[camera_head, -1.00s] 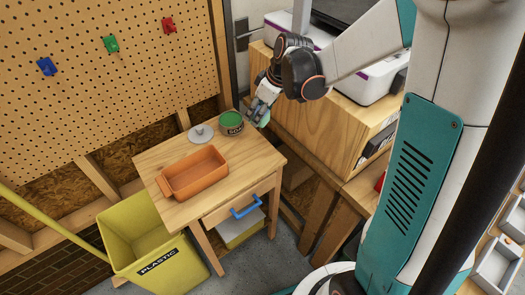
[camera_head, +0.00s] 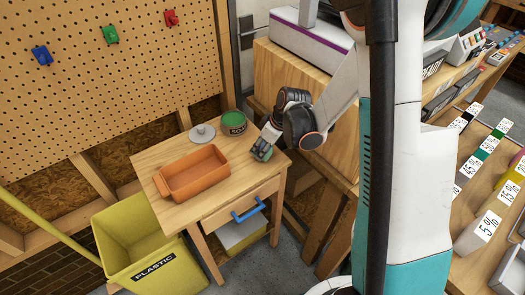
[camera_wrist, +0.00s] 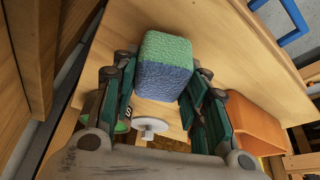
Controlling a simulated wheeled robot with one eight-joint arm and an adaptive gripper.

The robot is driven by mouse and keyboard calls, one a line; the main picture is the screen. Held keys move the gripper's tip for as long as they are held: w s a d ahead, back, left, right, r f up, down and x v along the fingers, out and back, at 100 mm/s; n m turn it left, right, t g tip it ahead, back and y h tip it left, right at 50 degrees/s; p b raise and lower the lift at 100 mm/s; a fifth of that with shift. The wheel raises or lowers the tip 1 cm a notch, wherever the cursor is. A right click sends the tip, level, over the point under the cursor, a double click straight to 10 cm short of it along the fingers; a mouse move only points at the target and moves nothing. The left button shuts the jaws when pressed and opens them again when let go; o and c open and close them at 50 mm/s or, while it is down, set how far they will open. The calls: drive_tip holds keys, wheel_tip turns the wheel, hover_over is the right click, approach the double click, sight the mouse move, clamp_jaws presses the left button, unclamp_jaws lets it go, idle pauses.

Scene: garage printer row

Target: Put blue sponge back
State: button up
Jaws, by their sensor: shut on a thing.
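My gripper (camera_wrist: 158,88) is shut on the blue sponge (camera_wrist: 165,65), a block with a teal-green part and a blue part. In the head view my gripper (camera_head: 264,148) is over the right side of the small wooden table (camera_head: 240,175), and only a little of the sponge (camera_head: 261,153) shows. In the wrist view the sponge stands out beyond the fingers, with the tabletop behind it. I cannot tell whether it touches the table. A container with a green inside (camera_head: 233,120) stands just left of my gripper, with a grey round lid (camera_head: 202,134) beside it.
An orange tray (camera_head: 193,188) sits at the table's front left. The drawer has a blue handle (camera_head: 249,210). A yellow bin marked PLASTIC (camera_head: 150,250) stands at the lower left. A wooden cabinet (camera_head: 290,80) is behind my arm. The tabletop's right part is mostly clear.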

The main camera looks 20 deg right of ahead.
drive_tip(key=shift+f, duration=0.5)
drive_tip(key=shift+f, duration=0.15)
drive_tip(key=o, duration=1)
